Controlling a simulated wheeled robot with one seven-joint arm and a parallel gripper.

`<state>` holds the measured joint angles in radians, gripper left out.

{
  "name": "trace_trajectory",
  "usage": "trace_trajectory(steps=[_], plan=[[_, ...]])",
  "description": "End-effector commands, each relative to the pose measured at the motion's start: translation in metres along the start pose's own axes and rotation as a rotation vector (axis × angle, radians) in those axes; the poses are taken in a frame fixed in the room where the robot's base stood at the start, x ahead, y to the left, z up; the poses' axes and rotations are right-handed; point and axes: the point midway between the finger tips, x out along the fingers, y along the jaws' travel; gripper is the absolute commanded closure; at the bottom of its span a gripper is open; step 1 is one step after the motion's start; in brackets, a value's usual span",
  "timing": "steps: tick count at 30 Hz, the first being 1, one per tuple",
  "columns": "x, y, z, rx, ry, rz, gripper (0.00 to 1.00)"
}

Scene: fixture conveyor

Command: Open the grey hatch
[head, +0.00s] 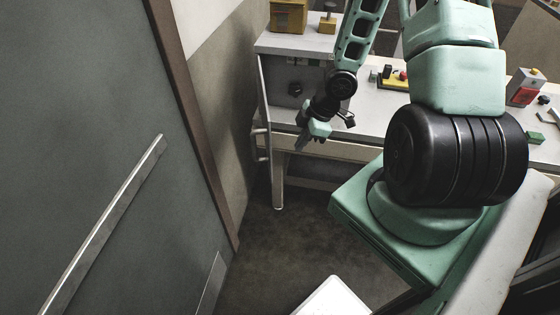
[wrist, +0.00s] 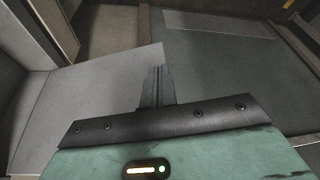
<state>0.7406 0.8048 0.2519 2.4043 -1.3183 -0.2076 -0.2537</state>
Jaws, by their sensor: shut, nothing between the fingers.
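The grey hatch (head: 263,95) is at the left end of the bench in the head view. It shows almost edge-on, swung out from the bench front, with a pale bar handle (head: 258,146) on its left side. The grey recess behind it, with a dark knob (head: 295,89), is exposed. My gripper (head: 302,143) is just right of the hatch, in front of the recess, pointing down, with a visible gap to the handle. Its fingers (wrist: 157,88) are shut and empty in the wrist view. A light grey panel (wrist: 85,105) beside them may be the hatch's inner face.
A large grey-green door (head: 80,120) with a long bar handle (head: 105,220) stands at the left. The bench top (head: 360,115) carries small coloured fixtures. Dark floor (head: 270,260) is open between door and bench. A white surface (head: 335,298) is at the bottom.

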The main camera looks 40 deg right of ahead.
Motion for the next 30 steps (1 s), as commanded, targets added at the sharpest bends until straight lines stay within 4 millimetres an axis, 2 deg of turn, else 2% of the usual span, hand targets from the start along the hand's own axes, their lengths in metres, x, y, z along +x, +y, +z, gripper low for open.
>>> trace_trajectory(steps=[1,8,10,16,30], plan=[[0.018,-0.001,0.002,-0.003,0.0,-0.003,1.0],[0.059,-0.001,-0.001,-0.004,-0.001,-0.003,1.0],[0.057,0.0,-0.015,-0.007,0.0,-0.001,1.0],[0.064,0.0,-0.033,-0.003,-0.001,-0.001,1.0],[0.067,0.0,-0.037,0.0,-0.001,0.0,1.0]])
